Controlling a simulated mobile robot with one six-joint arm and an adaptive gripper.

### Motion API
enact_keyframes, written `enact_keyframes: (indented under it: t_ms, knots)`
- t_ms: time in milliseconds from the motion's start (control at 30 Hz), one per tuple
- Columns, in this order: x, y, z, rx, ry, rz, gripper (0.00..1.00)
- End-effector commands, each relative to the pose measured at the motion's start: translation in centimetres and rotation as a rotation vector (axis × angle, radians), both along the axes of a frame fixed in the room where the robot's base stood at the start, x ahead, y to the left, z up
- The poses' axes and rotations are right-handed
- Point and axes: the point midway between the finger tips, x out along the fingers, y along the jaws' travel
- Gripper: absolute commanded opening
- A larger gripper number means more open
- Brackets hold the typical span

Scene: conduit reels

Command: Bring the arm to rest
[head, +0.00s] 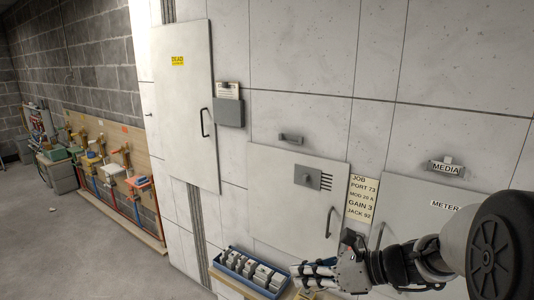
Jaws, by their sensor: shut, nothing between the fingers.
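My gripper (298,278) is at the lower right of the head view, at the end of my arm, which reaches in from the right edge. Its fingers are shut with nothing seen between them. It points left, in front of the wall panels. The fingers overlap the right end of a blue tray (222,268) in the picture; I cannot tell whether they touch it. The tray holds several grey and white blocks. Part of the ledge below is hidden by my gripper.
A tall door (185,110) and a lower panel door (285,185) with handles are in the pale wall. A METER door (420,205) is partly behind my arm. A job card (361,198) hangs between them. Clear floor (90,250) lies left, before a pipe board (115,145).

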Motion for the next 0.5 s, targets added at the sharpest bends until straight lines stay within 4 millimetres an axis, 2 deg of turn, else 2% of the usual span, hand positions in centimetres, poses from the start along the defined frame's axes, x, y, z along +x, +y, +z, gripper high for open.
enact_keyframes:
  t_ms: [33, 100, 200, 367, 500]
  knots:
    - [-2.4, 1.3, 1.0, -0.104, -0.079, 0.106, 0.0]
    - [-5.9, 2.4, 1.6, -0.252, -0.189, 0.263, 0.0]
    - [-10.6, 3.0, 2.1, -0.457, -0.348, 0.493, 0.0]
    - [-17.2, 1.9, 2.3, -0.773, -0.601, 0.869, 0.0]
    - [-21.5, -0.5, 2.3, -1.04, -0.806, 1.204, 0.0]
